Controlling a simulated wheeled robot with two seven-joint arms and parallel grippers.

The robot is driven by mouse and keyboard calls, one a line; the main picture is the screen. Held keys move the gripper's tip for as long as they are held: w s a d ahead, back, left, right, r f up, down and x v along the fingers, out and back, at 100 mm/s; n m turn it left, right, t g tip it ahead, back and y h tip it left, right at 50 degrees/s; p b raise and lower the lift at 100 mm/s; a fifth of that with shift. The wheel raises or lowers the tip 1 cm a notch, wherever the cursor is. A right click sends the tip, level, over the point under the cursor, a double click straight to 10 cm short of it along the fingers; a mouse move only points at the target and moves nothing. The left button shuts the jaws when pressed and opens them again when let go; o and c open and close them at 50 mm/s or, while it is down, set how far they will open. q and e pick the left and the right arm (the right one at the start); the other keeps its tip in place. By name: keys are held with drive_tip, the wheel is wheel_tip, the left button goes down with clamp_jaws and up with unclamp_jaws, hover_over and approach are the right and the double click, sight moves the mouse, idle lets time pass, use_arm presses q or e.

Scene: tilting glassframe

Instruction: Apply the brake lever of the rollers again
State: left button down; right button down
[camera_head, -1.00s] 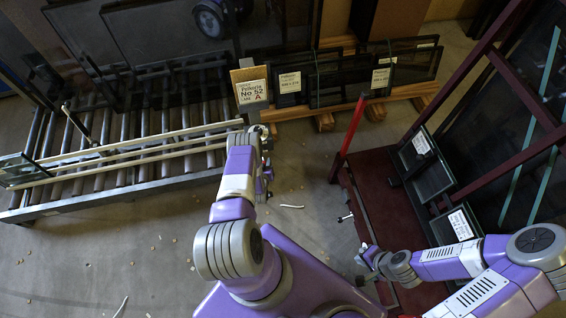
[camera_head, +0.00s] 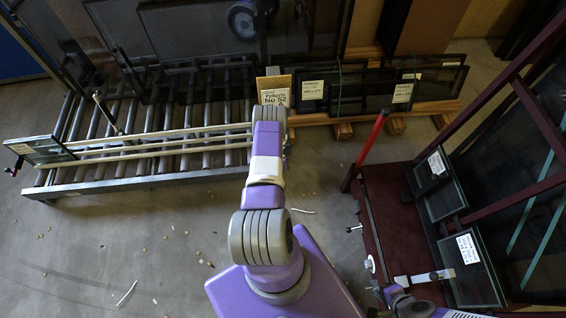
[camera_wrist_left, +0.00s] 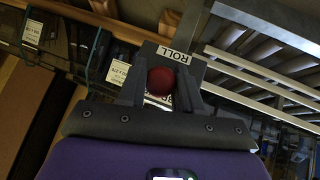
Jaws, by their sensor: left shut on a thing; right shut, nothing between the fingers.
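The brake lever's red ball knob (camera_wrist_left: 160,82) sits between the fingers of my left gripper (camera_wrist_left: 162,92) in the left wrist view. The gripper is shut on it. A sign reading "ROLL" (camera_wrist_left: 174,55) is just beyond the knob. In the head view my left arm reaches up to the right end of the roller bed (camera_head: 150,181), and its own forearm hides the gripper and the knob. My right gripper (camera_head: 374,288) is shut and empty beside the dark red stand, near the bottom edge. The lever's angle cannot be told.
A glass pane with pale bars (camera_head: 38,150) lies across the rollers. A dark red stand (camera_head: 384,205) with a red post (camera_head: 371,140) is at right. The floor between is mostly clear.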

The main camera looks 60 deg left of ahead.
use_arm(q)
drive_tip(key=shift+w+a+r, duration=0.2)
drive_tip(key=shift+a+r, duration=0.15)
drive_tip(key=shift+a, duration=0.05)
drive_tip(key=c, duration=1.1)
unclamp_jaws()
drive_tip(key=shift+o, duration=1.5)
drive_tip(key=shift+d+f, duration=0.1)
drive_tip(key=shift+f, duration=0.05)
drive_tip(key=shift+s+d, duration=0.15)
drive_tip(key=p+v, duration=0.2)
drive_tip(key=v, duration=0.5)
drive_tip(key=shift+r, duration=0.25)
drive_tip(key=shift+d, duration=0.1)
